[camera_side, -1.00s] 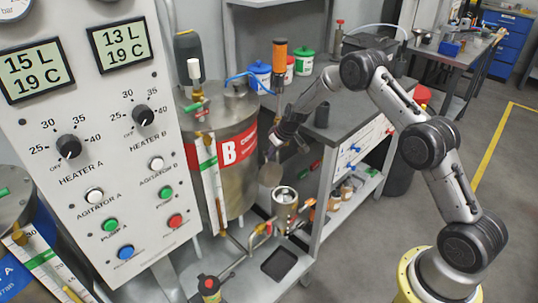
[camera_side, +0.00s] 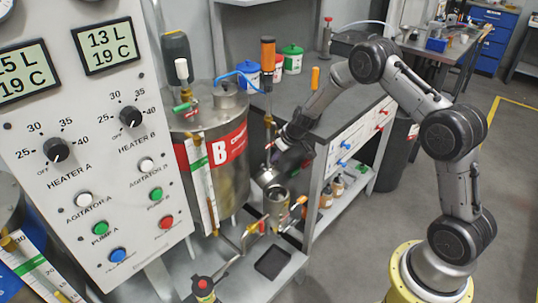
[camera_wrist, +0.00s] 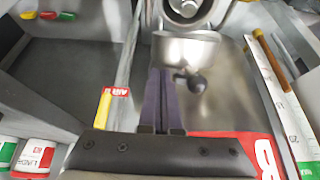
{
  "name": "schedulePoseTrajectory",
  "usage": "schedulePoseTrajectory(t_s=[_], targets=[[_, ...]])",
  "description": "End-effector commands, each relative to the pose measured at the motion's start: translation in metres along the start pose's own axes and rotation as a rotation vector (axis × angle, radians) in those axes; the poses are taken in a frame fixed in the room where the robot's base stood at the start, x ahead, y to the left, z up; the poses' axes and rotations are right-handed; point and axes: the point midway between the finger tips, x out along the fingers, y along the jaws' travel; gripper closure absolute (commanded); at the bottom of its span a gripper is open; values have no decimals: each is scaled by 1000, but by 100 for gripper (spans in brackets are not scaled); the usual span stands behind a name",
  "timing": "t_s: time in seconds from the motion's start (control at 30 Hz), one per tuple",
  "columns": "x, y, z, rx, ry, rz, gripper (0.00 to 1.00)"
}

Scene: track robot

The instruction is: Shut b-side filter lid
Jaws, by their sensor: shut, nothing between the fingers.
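The b-side filter is a small metal cup (camera_side: 277,207) below the B tank, with its mouth open. Its round metal lid (camera_side: 266,177) stands tilted at the cup's back edge, raised off the mouth. In the wrist view the lid (camera_wrist: 185,50) shows its outer face with a black ball knob, and part of the open cup (camera_wrist: 188,8) shows beyond it. My gripper (camera_wrist: 161,72) is shut and empty, its dark fingertips at the lid's left side. I cannot tell whether they touch it. In the side view my gripper (camera_side: 274,163) is just behind the lid, its tips partly hidden.
The steel B tank (camera_side: 225,150) stands close to the left of my gripper. A workbench (camera_side: 340,110) with tubs is behind and right. Valves and pipes (camera_side: 250,238) surround the cup. The control panel (camera_side: 95,150) fills the left; open floor lies right.

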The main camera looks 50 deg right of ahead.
Motion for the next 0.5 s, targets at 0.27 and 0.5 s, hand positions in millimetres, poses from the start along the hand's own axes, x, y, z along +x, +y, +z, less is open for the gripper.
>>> schedulePoseTrajectory(t_s=[0.27,0.5], targets=[[-9,1,29,1,4,2,100],[-8,0,56,2,2,0,100]])
